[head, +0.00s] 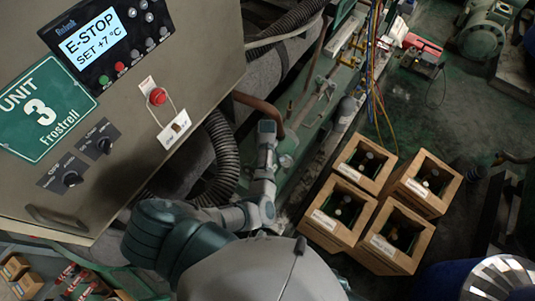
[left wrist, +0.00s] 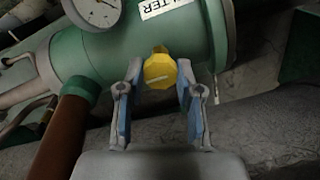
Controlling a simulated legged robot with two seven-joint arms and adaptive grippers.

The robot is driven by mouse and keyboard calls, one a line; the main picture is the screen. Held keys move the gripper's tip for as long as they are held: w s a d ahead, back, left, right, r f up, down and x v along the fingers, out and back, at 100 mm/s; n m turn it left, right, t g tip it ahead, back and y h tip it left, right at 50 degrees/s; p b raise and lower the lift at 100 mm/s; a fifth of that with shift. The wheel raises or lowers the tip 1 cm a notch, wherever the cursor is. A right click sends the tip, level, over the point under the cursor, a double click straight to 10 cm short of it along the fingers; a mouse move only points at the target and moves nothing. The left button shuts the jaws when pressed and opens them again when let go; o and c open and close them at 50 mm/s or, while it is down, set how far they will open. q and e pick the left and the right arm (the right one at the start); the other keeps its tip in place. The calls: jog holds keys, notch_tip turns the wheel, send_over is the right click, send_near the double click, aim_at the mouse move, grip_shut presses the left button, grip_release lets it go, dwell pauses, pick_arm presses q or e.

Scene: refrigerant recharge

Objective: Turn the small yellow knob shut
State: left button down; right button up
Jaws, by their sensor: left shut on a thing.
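The small yellow knob (left wrist: 159,72) sits on the side of a green cylindrical body (left wrist: 185,35) in the left wrist view, with a pale mark across its face. My left gripper (left wrist: 160,76) has its two blue-padded fingers on either side of the knob and is shut on it. In the head view my left arm (head: 263,190) reaches up past the cabinet's right side towards the green pipework; the knob cannot be made out there. My right gripper is not in view.
A round gauge (left wrist: 98,8) and a brown pipe (left wrist: 58,140) are close to the left gripper. The grey cabinet (head: 120,150) labelled Unit 3 shows E-STOP on its display. Wooden boxes (head: 345,212) holding bottles stand on the floor at right. A black corrugated hose (head: 225,155) runs beside my arm.

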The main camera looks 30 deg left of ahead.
pick_arm(q)
jog(key=shift+w+d+r, duration=0.15)
jog(key=shift+d, duration=0.05)
jog(key=shift+a, duration=0.25)
jog(key=shift+d, duration=0.1)
jog(key=c, duration=0.8)
grip_release()
jog(key=shift+o, duration=0.2)
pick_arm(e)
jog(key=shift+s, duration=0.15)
